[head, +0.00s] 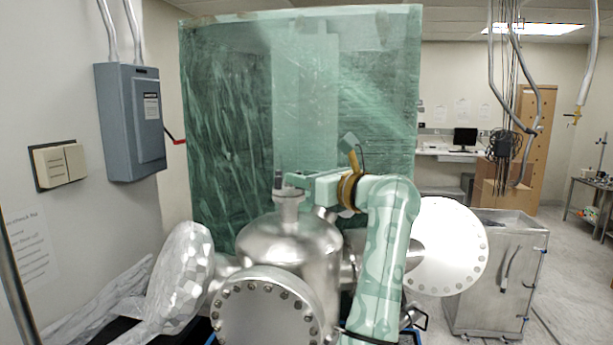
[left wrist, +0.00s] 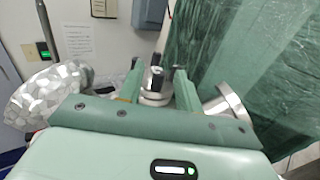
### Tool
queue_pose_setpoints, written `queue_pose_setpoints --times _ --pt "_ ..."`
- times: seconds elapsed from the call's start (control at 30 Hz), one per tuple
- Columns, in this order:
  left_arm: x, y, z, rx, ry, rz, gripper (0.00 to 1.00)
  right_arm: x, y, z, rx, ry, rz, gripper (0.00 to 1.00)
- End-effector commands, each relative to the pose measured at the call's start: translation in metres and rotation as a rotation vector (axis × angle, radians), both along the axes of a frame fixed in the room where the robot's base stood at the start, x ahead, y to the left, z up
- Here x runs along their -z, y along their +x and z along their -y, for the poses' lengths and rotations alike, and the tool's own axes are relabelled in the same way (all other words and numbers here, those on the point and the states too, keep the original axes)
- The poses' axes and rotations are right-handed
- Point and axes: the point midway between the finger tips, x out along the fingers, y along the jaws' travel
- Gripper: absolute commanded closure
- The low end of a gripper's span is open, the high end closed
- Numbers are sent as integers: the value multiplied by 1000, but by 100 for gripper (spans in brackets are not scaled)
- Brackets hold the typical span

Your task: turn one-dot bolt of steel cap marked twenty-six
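A steel vessel (head: 290,240) has a small round cap (head: 289,197) on its upright neck. A dark upright bolt-like post (head: 278,179) stands at the cap's left side. My left gripper (head: 288,180) is at the height of the cap's top, coming from the right. In the left wrist view, its two green fingers (left wrist: 158,88) are spread apart, with the cap (left wrist: 155,99) and a dark post (left wrist: 157,76) seen between and beyond them. I cannot tell whether a finger touches the post. No number or dot marks are readable. My right gripper is not in view.
A large bolted flange (head: 267,312) faces me below the cap, and a round steel plate (head: 447,246) is at right. A faceted foil-wrapped form (head: 180,278) stands at left. A green translucent sheet (head: 300,100) hangs behind. A metal bin (head: 495,275) stands right.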

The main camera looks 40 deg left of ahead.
Motion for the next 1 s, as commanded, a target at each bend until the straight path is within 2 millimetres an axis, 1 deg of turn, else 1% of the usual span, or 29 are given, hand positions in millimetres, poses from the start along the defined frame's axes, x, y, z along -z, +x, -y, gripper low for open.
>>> queue_pose_setpoints --times 0.13,0.17,0.2,0.27,0.3,0.67,0.87,1.0 --pt "0 0 0 0 0 -1 65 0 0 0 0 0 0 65" --pt "0 0 0 0 0 -1 68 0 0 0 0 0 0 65" --pt "0 0 0 0 0 -1 79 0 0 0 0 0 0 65" --pt "0 0 0 0 0 -1 96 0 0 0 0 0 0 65" --pt "0 0 0 0 0 -1 100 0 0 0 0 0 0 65" --pt "1 -1 0 32 -2 -1 100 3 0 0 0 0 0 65" --pt "2 -3 0 132 -4 2 100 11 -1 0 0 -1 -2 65" --pt "2 -6 -1 243 -4 2 100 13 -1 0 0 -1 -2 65"
